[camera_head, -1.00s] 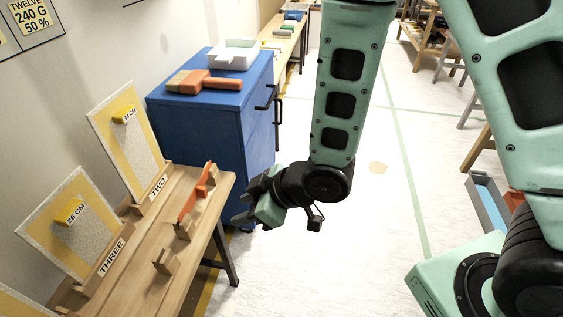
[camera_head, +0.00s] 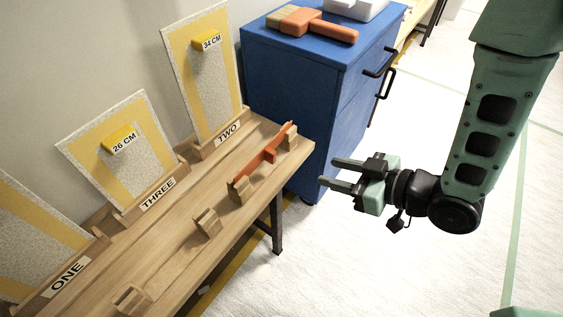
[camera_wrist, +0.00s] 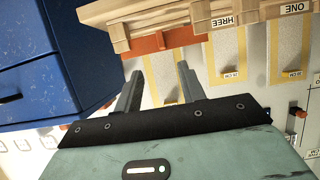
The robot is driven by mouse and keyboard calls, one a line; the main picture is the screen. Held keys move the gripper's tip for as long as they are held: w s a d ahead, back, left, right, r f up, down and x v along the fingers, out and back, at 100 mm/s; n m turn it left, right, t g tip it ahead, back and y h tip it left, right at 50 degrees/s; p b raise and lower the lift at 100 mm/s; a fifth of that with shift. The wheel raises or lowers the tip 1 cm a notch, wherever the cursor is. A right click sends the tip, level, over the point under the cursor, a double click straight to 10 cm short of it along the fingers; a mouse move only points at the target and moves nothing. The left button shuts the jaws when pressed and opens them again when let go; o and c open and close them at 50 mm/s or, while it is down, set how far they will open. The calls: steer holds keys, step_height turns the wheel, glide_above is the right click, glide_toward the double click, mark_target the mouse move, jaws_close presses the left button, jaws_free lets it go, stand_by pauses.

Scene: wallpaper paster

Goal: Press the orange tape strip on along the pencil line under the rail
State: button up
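A thin orange strip (camera_head: 266,158) with an upright tab stands on edge in wooden blocks (camera_head: 240,187) on the bench; I take it to be the tape strip. It also shows in the wrist view (camera_wrist: 160,43), beyond my fingers. My gripper (camera_head: 328,173) is open and empty, in the air to the right of the strip and clear of the bench. In the wrist view its two fingers (camera_wrist: 160,78) stand apart with nothing between them. I cannot make out a rail or a pencil line in these frames.
Grey boards with yellow bands (camera_head: 118,152) lean behind the wooden bench (camera_head: 165,245), labelled ONE, THREE and TWO. A blue cabinet (camera_head: 310,95) stands past the bench's end, with an orange-handled brush (camera_head: 318,27) on top. Empty wooden holders (camera_head: 207,222) sit nearer. White floor is clear at right.

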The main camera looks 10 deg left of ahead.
mark_target(275, 157)
steer(key=b+x, duration=0.4)
steer(key=x, duration=1.2)
steer(key=shift+a, duration=0.1)
steer(key=shift+c, duration=0.3)
jaws_close()
steer(key=shift+r, duration=0.1)
steer(key=shift+r, duration=0.15)
step_height(275, 157, up, 7)
steer(key=p, duration=0.5)
steer(key=shift+f, duration=0.2)
